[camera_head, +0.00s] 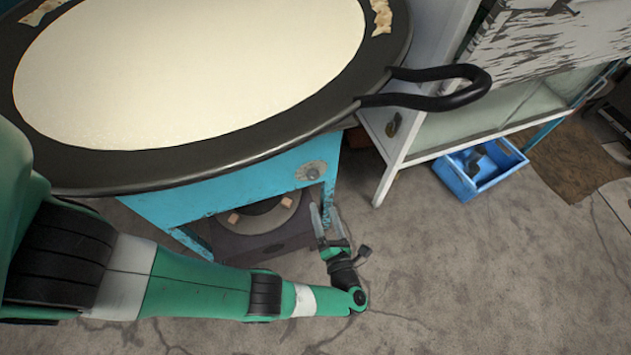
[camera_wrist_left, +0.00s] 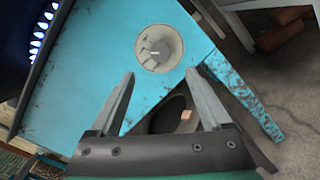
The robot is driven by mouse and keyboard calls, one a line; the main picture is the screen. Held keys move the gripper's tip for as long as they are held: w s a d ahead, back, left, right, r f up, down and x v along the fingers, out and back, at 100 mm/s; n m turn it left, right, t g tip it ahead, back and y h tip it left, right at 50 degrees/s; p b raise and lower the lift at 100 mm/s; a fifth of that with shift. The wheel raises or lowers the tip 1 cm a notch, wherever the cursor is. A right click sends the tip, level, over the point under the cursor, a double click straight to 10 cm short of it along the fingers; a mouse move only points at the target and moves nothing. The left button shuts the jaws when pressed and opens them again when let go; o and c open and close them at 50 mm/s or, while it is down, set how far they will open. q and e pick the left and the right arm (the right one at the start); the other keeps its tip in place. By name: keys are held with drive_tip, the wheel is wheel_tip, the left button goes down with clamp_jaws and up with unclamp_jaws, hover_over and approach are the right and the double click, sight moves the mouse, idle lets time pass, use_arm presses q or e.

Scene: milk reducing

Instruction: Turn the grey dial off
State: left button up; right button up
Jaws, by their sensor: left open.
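The grey dial (camera_head: 312,171) is on the front of the blue stove stand (camera_head: 255,182), under the rim of the big pan. In the left wrist view the round dial (camera_wrist_left: 160,48) has a light handle bar across its middle. My left gripper (camera_head: 321,212) is below the dial in the head view, apart from it. In the left wrist view its two fingers (camera_wrist_left: 160,95) are spread wide with nothing between them, and the dial lies just beyond their tips. My right gripper is not in view.
A wide black pan (camera_head: 200,165) of white liquid covers the stand, its handle (camera_head: 435,90) sticking out right. Blue flames (camera_wrist_left: 38,42) show in the left wrist view. A white cabinet (camera_head: 395,165) and blue crate (camera_head: 490,180) stand right. The concrete floor in front is mostly clear.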

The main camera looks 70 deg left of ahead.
sight(314, 178)
use_arm(q)
drive_tip(key=a, duration=0.3)
drive_tip(key=w+a, duration=0.1)
drive_tip(key=a, duration=0.7)
drive_tip(key=shift+w, duration=0.15)
clamp_jaws()
